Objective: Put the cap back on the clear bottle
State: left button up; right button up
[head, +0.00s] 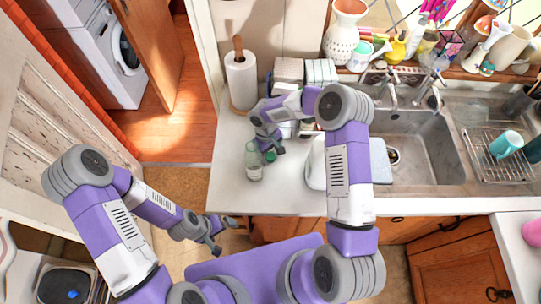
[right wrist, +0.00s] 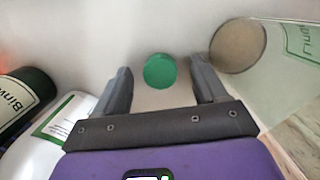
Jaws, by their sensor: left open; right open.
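The clear bottle (head: 253,162) stands upright on the white counter near its front left part. It also shows at the right of the right wrist view (right wrist: 290,70), with a brownish round end facing the camera. The green cap (head: 270,157) lies on the counter just right of the bottle. My right gripper (head: 265,149) is open above the cap. In the right wrist view the cap (right wrist: 160,71) shows between the two spread fingers, with a gap on each side. My left gripper (head: 216,240) is open and empty, low in front of the counter, away from the bottle.
A dark labelled bottle (right wrist: 25,95) and a white container (right wrist: 45,140) are close to the right gripper's left side in its wrist view. A paper towel roll (head: 241,80) stands behind. The sink (head: 425,150) is to the right, partly hidden by my right arm.

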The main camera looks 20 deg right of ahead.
aim_at(270, 155)
jog(key=c, duration=1.1)
notch_tip(270, 155, up, 10)
jog(key=shift+r+b, duration=0.1)
jog(key=shift+b, duration=0.2)
